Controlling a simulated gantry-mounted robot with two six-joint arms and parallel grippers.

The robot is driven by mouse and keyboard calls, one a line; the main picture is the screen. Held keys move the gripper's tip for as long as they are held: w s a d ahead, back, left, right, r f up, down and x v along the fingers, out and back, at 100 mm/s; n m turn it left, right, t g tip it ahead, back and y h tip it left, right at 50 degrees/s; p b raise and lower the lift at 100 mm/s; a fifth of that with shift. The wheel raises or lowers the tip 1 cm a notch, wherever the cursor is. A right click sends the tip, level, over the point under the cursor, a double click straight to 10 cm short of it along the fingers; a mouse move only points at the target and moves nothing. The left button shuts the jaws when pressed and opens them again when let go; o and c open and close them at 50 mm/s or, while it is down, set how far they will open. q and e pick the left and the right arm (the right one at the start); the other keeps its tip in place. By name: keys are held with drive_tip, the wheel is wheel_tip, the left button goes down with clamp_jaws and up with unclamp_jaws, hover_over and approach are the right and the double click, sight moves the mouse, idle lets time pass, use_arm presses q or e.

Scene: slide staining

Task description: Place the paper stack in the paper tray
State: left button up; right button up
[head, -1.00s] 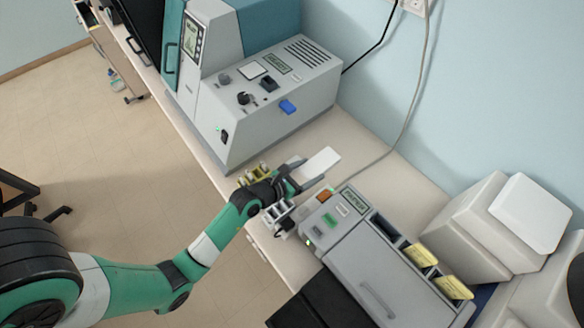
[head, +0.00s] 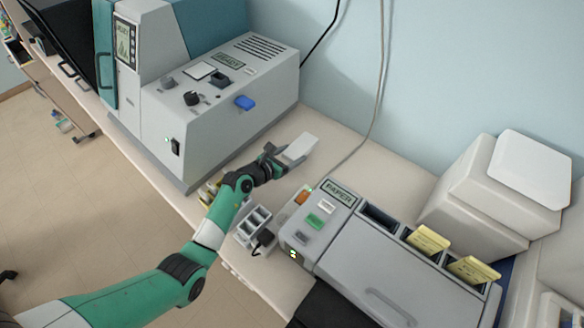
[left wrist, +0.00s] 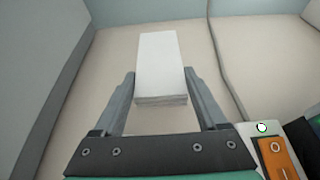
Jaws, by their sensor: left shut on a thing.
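The white paper stack (head: 299,147) is a thick rectangular block at the end of my left arm in the head view. It also shows in the left wrist view (left wrist: 161,62), between the two grey fingers and reaching out past their tips. My left gripper (head: 280,155) is shut on it, over the pale counter behind the two machines' gap. A grey machine labelled PAPER (head: 338,190) stands to the right. It has a row of slots; the nearest-to-label slot (head: 381,215) looks dark and empty. I cannot tell which part is the paper tray. My right gripper is out of view.
A large grey and teal machine (head: 222,115) stands close left of my gripper. A small grey rack (head: 254,225) sits at the counter's front edge. Yellow cards (head: 429,239) stand in other slots. A cable (head: 379,95) runs down the wall to the counter.

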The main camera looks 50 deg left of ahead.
use_arm(q)
drive_tip(key=shift+w+a+f, duration=0.35)
drive_tip(key=shift+w+f, duration=0.1)
drive_tip(key=shift+f, duration=0.15)
wheel_tip(320, 180, down, 4)
drive_tip(key=b, duration=0.3)
drive_tip(key=shift+w+a+r, duration=0.15)
drive_tip(key=shift+r, duration=0.15)
drive_tip(key=o, duration=1.4)
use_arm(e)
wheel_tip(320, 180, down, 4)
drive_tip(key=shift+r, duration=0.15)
